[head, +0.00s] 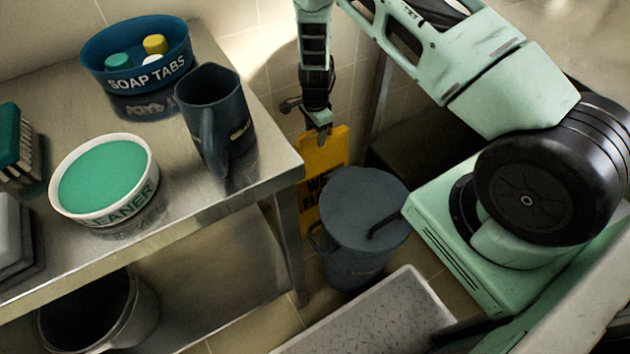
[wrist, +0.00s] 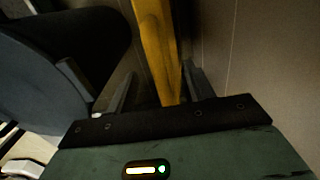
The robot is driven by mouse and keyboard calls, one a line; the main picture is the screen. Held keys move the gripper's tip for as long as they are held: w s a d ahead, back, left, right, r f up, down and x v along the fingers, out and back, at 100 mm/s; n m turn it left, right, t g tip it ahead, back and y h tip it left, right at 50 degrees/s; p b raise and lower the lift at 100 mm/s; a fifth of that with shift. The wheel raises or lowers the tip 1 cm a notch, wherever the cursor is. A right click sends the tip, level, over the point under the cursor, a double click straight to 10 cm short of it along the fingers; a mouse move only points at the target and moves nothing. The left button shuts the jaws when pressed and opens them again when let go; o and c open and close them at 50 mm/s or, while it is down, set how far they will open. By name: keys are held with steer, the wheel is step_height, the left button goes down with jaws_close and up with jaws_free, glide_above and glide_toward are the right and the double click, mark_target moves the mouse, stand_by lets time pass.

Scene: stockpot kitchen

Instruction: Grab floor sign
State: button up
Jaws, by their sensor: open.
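The yellow floor sign (head: 327,155) stands upright on the floor against the tiled wall, behind a dark lidded bin. Its lower part is partly hidden by the bin. My gripper (head: 319,130) points down at the sign's top edge in the head view. In the wrist view the yellow sign (wrist: 158,50) reaches in between the two fingers of my gripper (wrist: 155,90). The fingers are apart, one on each side of the sign, with the right finger close to it. I cannot tell whether either finger touches it.
The dark lidded bin (head: 362,225) stands just in front of the sign. A steel table (head: 240,190) at left holds a dark jug (head: 212,115), a blue soap tabs tub (head: 135,58) and a green-filled cleaner tub (head: 104,180). The tiled wall (wrist: 255,60) is close beside my gripper.

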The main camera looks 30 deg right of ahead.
mark_target(315, 140)
step_height(315, 140, down, 4)
steer(key=shift+w+f, duration=0.1)
steer(key=shift+w, duration=0.05)
jaws_close()
stand_by(1.4)
